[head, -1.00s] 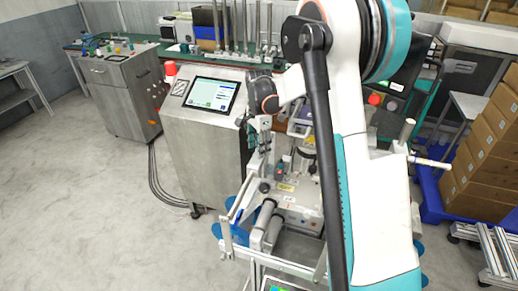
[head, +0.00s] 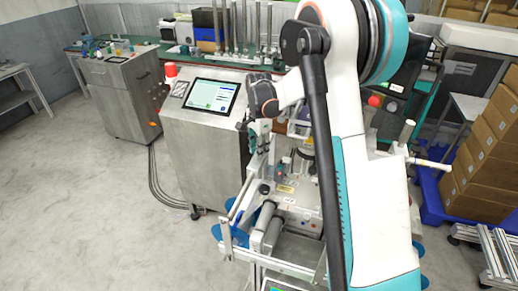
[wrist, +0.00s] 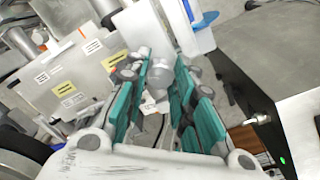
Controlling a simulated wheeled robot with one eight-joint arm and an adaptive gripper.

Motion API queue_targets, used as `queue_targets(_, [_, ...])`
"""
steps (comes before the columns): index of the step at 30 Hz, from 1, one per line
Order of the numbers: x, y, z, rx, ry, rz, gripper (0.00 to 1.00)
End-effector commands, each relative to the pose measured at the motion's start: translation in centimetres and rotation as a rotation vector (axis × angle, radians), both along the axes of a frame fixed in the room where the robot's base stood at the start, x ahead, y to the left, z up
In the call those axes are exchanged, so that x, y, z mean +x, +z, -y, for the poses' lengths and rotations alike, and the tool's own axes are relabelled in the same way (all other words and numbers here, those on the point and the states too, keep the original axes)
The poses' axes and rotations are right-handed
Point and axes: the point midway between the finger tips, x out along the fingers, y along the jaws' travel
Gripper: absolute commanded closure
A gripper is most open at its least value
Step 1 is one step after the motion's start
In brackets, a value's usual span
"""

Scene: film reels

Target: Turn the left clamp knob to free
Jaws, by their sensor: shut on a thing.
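My gripper (head: 258,143) is down at the left side of the machine, beside the steel console. In the wrist view my gripper (wrist: 166,68), with teal-padded fingers, is closed around a grey rounded knob (wrist: 160,76). The knob sits between the fingertips, in front of a white block. It appears to be the left clamp knob, but the fingers hide most of it and I cannot read its turn position. In the head view the knob is too small and covered to make out.
The steel console (head: 200,135) with a lit screen (head: 212,96) stands close left of my gripper. The machine's metal body (head: 300,205) has rollers (head: 268,225) in front. Stacked boxes (head: 490,150) stand at the right. Open floor lies at the left.

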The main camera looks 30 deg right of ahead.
Motion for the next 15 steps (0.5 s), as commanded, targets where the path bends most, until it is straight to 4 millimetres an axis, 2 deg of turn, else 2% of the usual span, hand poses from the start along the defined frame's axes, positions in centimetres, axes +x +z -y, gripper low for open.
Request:
queue_targets(8, [0.03, -0.05, -0.01, 0.0, 0.159, 0.001, 1.0])
queue_targets(15, [0.02, -0.07, -0.01, 0.0, 0.379, 0.001, 1.0])
